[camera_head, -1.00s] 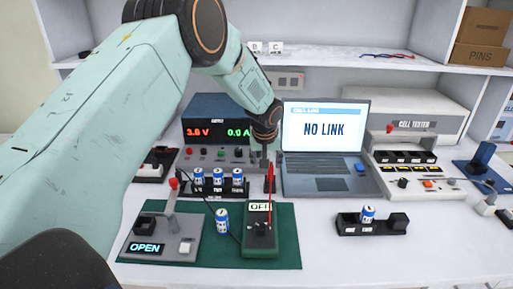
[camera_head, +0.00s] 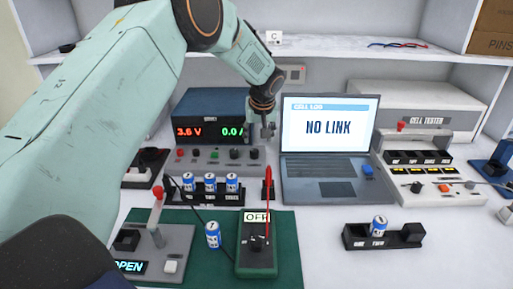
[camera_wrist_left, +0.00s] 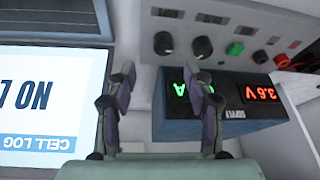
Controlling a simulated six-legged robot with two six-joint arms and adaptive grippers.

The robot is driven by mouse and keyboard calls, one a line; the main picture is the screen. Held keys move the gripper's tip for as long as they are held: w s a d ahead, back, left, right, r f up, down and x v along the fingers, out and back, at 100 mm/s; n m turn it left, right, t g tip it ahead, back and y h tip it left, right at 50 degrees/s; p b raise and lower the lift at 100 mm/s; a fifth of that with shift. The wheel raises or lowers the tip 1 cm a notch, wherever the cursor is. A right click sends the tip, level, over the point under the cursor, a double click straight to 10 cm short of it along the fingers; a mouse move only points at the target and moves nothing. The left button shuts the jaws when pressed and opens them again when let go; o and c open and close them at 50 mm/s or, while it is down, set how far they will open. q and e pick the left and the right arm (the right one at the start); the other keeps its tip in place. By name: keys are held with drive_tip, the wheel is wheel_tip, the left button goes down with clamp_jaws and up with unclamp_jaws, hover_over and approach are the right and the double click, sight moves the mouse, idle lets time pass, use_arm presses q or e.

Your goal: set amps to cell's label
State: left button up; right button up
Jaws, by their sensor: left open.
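The power supply (camera_head: 187,108) is a dark blue box at the back of the bench. It reads 3.6 V in red and a green amps value beginning 0.0, partly hidden by my gripper in the head view. Its grey panel (camera_head: 205,160) carries knobs and buttons. The wrist view shows the supply (camera_wrist_left: 172,125) upside down with two black knobs (camera_wrist_left: 202,47). My left gripper (camera_head: 267,132) is open and empty, just above the panel's right end; its fingers (camera_wrist_left: 160,82) stand apart. Blue-white cells (camera_head: 210,183) stand in a black rack; their labels are too small to read.
A laptop (camera_head: 330,165) showing NO LINK stands close right of the gripper. A loose cell (camera_head: 213,236) and a meter (camera_head: 257,258) marked OFF are on the green mat (camera_head: 288,235). Another cell (camera_head: 379,226) sits in a black holder. A cell tester (camera_head: 430,105) stands back right.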

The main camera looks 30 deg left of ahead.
sight(255, 150)
use_arm(q)
drive_tip(key=b+x, duration=0.1)
drive_tip(key=x, duration=0.6)
drive_tip(key=shift+s+f, duration=0.15)
drive_tip(key=shift+a+f+b, duration=0.3)
drive_tip(key=shift+a+f, duration=0.05)
drive_tip(key=shift+a, duration=0.05)
drive_tip(key=shift+d, duration=0.1)
drive_tip(key=shift+d, duration=0.1)
drive_tip(key=shift+c, duration=1.3)
drive_tip(key=c, duration=0.3)
clamp_jaws()
